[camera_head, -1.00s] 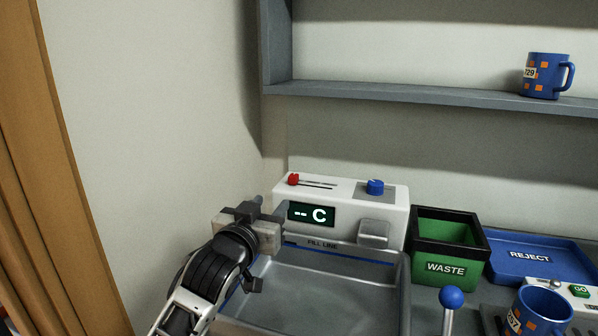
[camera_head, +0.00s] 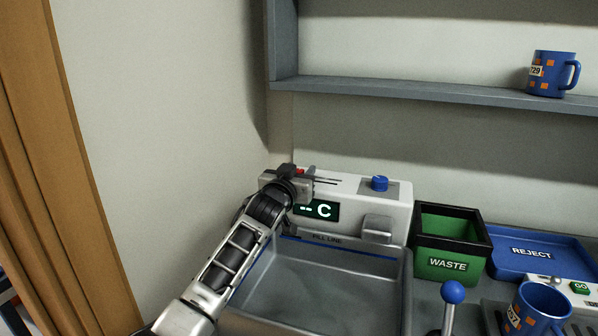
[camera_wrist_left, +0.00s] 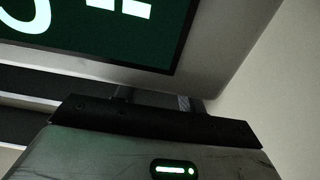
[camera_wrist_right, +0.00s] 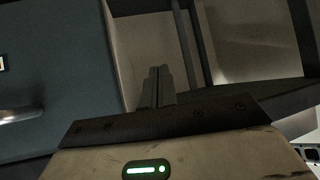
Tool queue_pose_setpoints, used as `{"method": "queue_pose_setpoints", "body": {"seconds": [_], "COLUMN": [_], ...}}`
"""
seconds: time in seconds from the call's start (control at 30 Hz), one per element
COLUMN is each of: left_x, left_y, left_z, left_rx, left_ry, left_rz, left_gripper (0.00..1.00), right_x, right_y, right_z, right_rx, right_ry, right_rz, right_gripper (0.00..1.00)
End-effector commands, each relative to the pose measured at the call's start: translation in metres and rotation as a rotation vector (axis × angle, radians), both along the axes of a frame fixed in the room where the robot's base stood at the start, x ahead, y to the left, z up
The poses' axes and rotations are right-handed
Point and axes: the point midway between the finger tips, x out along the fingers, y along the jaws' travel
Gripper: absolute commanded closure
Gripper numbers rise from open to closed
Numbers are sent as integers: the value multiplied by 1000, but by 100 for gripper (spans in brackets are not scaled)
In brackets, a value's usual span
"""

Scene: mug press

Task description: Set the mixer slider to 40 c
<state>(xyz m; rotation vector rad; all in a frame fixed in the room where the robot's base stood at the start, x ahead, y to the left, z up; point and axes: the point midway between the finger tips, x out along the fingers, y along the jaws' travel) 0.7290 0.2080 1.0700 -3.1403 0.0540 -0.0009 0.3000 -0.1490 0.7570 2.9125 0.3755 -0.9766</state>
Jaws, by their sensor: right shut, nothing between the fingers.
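The mixer (camera_head: 345,192) is a white box at the back of the grey basin, with a dark display (camera_head: 318,210) reading "-- C". Its red slider knob (camera_head: 299,171) is at the left end of the slot (camera_head: 328,181) on top, partly hidden by my left gripper (camera_head: 311,174). That gripper is at the knob, its fingers a little apart; whether they touch or grip the knob is hidden. In the left wrist view the display (camera_wrist_left: 100,35) fills the top and the finger bases show apart. My right gripper (camera_wrist_right: 158,86) is shut and empty in the right wrist view.
A blue dial (camera_head: 380,183) tops the mixer's right side. The basin (camera_head: 320,285) is empty. To the right are a green waste bin (camera_head: 447,266), a blue reject tray (camera_head: 540,252), a blue-knobbed lever (camera_head: 453,292) and a blue mug (camera_head: 540,312). Another mug (camera_head: 550,73) stands on the shelf.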

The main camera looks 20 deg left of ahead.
Motion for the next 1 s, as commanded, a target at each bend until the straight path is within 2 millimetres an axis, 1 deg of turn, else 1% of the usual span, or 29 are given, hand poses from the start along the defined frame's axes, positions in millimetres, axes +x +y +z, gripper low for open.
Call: {"method": "queue_pose_setpoints", "body": {"seconds": [0.3,0.33,0.37,0.4,0.47,0.63,0.83,0.9,1.0], "left_x": [2,2,2,2,2,2,1,1,1], "left_y": [0,0,0,0,0,-3,-34,-40,-41], "left_z": [0,0,0,0,0,-1,-3,-2,-1], "left_rx": [0,0,0,-1,-1,-2,-6,-5,-1], "left_ry": [1,1,1,1,1,0,0,0,0], "left_rz": [0,0,0,0,0,-1,-4,-2,0], "left_gripper": [60,63,71,82,99,100,100,100,100], "right_x": [1,0,0,0,0,-2,-2,-1,0], "right_y": [-1,0,0,-1,-1,0,1,1,2], "right_z": [1,1,1,1,1,-2,-8,-6,-3], "right_rx": [0,0,0,0,0,1,5,7,8], "right_ry": [-2,-2,-2,-2,-1,3,1,-3,-9], "right_rz": [-1,-1,-1,-1,-1,-1,0,1,3], "right_gripper": [100,100,100,100,100,100,100,100,100]}}
